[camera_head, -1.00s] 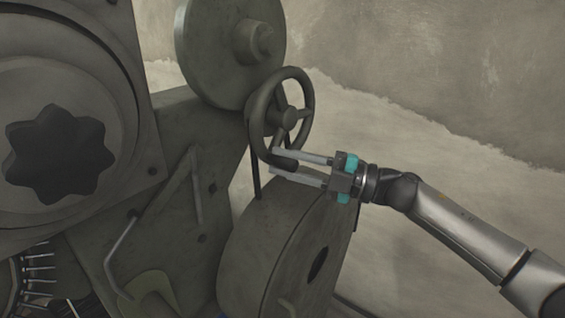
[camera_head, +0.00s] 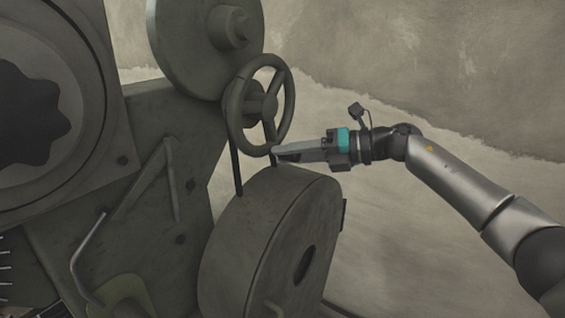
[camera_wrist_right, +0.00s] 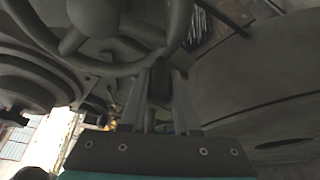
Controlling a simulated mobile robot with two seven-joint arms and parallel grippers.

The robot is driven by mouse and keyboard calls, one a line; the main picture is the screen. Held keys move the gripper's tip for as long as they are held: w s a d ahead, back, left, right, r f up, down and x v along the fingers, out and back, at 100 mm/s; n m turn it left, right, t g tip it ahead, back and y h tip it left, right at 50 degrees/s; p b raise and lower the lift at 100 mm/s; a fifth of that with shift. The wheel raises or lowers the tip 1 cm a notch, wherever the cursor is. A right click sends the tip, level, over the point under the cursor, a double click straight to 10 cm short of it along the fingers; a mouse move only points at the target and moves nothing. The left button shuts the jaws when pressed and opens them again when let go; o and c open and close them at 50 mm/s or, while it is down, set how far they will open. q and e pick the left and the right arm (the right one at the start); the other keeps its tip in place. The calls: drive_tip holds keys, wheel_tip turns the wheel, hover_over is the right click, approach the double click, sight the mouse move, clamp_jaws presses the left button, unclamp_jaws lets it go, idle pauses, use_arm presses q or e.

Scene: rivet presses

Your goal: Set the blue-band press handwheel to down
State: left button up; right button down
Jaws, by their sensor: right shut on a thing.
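The press handwheel (camera_head: 240,133) is a dark grey spoked ring with a round hub (camera_head: 268,107), in the upper middle of the head view. Its rim and hub also show at the top of the right wrist view (camera_wrist_right: 97,15). My right gripper (camera_head: 281,152) reaches in from the right at the bottom of the wheel. It is shut on the wheel's dark handle (camera_wrist_right: 160,78), which sits between the two fingers in the right wrist view. The fingers hide most of the handle in the head view. No blue band shows. My left gripper is out of view.
A large drum (camera_head: 252,225) stands just below the wheel and gripper. A big disc (camera_head: 190,50) is above and behind the wheel. The press body with a bent lever (camera_head: 92,250) fills the left. Open space lies to the right, before the pale wall (camera_head: 440,70).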

drive_tip(key=w+d+n, duration=0.1)
drive_tip(key=w+n+h, duration=0.1)
drive_tip(key=shift+w+d+r+n+t+b, duration=0.2)
drive_tip(key=shift+d+n+t+b, duration=0.1)
drive_tip(key=shift+d+t, duration=0.1)
drive_tip(key=shift+w+d+r+n+t+h, duration=0.3)
drive_tip(key=shift+w+d+r+n+h, duration=0.15)
drive_tip(key=shift+n, duration=0.25)
drive_tip(key=shift+w+d+r+n+t+h, duration=0.3)
drive_tip(key=shift+w+r+n+h, duration=0.2)
drive_tip(key=shift+n, duration=0.2)
drive_tip(key=shift+w, duration=0.1)
drive_tip(key=c, duration=0.7)
unclamp_jaws()
drive_tip(key=shift+o, duration=0.2)
drive_tip(key=shift+d, duration=0.1)
drive_tip(key=v, duration=1.5)
drive_tip(key=shift+b, duration=0.4)
